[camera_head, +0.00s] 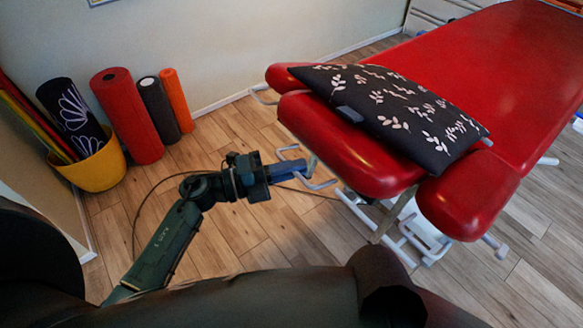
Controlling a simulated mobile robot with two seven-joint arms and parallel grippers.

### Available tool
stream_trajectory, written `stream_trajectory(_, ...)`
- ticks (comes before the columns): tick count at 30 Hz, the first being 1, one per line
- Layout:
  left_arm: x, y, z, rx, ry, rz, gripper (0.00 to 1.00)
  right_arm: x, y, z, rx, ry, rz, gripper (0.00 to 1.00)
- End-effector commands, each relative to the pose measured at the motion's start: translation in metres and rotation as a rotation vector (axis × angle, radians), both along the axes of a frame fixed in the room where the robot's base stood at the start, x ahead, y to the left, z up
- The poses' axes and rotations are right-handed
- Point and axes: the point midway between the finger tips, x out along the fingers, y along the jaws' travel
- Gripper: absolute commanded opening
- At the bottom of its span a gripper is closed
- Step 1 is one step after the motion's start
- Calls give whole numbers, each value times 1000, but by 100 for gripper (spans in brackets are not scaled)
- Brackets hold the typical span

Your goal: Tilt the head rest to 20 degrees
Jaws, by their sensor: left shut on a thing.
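The red padded head rest (325,143) is at the near end of the red treatment table (470,65), and looks about level; I cannot read its exact angle. A pale metal handle (322,184) sticks out from under its near left edge. My left gripper (306,168), with blue fingers, reaches in from the left and is shut on this handle. The fingertips and the part of the handle between them are partly hidden. A black pillow (395,108) with white leaf patterns lies across the head rest and table end. My right gripper is out of view.
Red arm pads (468,195) flank the head rest. A yellow bucket (97,172) with rolled mats stands at the left wall, beside red (127,115), dark (159,110) and orange (177,98) rollers. The wooden floor (235,130) between rollers and table is clear.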

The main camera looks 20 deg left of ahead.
Motion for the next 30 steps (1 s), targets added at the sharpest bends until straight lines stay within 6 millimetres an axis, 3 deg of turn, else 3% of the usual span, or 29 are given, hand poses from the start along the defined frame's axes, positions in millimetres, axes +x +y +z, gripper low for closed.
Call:
stream_trajectory(9,0,0,0,0,-1,1,30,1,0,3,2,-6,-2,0)
stream_trajectory(19,-4,7,-3,3,2,1,30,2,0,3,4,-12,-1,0)
stream_trajectory(30,-42,73,-11,6,2,0,30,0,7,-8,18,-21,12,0)
